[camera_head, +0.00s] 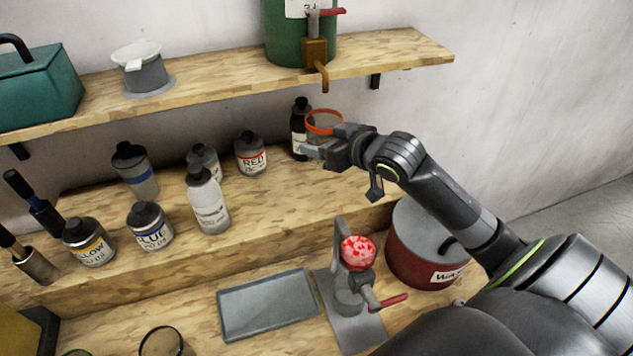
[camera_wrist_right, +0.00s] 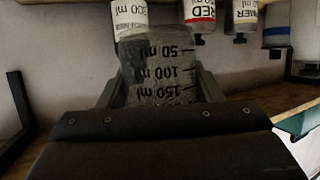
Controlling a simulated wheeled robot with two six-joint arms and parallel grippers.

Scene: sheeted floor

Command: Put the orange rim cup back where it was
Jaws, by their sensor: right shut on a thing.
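The orange rim cup (camera_head: 325,122) is a clear cup with an orange ring at its top. It is at the right end of the raised wooden step, in front of a dark bottle (camera_head: 299,128). My right gripper (camera_head: 322,146) is shut on it, reaching in from the right. In the right wrist view the cup (camera_wrist_right: 160,75) shows upside down with ml marks, between the two fingers (camera_wrist_right: 158,92) of my right gripper. I cannot tell whether its base touches the step. My left gripper is not in view.
Paint bottles, including a red-labelled one (camera_head: 250,154) and a white one (camera_head: 207,200), stand on the step (camera_head: 270,215) left of the cup. A shelf (camera_head: 215,85) runs above. Below are a grey tray (camera_head: 268,304), a tap stand (camera_head: 350,300), a red container (camera_head: 425,255) and a dark-rimmed cup (camera_head: 165,342).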

